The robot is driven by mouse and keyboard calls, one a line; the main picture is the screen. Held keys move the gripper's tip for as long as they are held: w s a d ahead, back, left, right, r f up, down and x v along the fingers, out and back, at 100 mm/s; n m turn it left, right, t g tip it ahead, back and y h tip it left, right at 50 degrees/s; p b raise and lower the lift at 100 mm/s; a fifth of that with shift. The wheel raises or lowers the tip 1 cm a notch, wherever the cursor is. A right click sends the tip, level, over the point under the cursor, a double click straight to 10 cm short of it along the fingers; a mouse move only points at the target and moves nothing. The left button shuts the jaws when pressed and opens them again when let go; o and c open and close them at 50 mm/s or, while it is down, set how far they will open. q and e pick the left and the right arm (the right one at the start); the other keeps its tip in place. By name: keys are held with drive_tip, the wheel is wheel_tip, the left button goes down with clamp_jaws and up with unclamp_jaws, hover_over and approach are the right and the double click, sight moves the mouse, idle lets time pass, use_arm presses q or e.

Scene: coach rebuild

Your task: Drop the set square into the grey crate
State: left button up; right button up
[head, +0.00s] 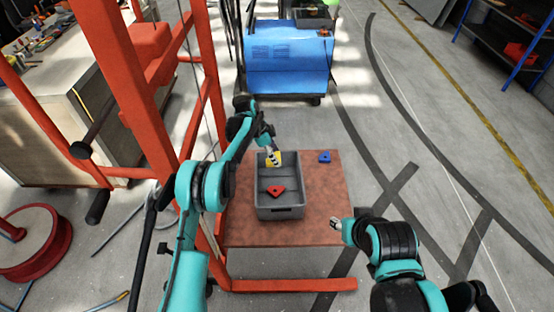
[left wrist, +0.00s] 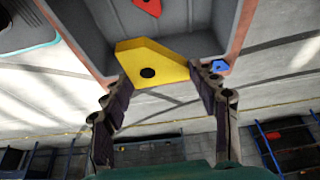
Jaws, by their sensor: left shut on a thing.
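A yellow set square (head: 278,156) with a dark hole is held in my left gripper (head: 272,153). In the left wrist view the yellow set square (left wrist: 165,64) sits between the two fingers (left wrist: 162,78), which are shut on it. The grey crate (head: 281,212) stands on a reddish-brown table. The held piece appears over the crate's far end; its height above the rim is hard to tell. A red piece (head: 276,190) lies inside the crate. My right gripper (head: 337,225) is by the table's right front edge, apart from the crate, its fingers too small to judge.
A blue piece (head: 325,157) lies on the table (head: 325,195) right of the crate. An orange-red frame (head: 150,110) rises close on the left. A blue cart (head: 288,68) stands behind. The table right of the crate is mostly clear.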

use_arm(q)
wheel_tip(320, 180, down, 6)
drive_tip(key=shift+r+b, duration=0.25)
drive_tip(key=shift+b, duration=0.85)
drive_tip(key=o, duration=1.3)
drive_tip(key=v, duration=1.2)
drive_tip(key=shift+r, duration=0.2)
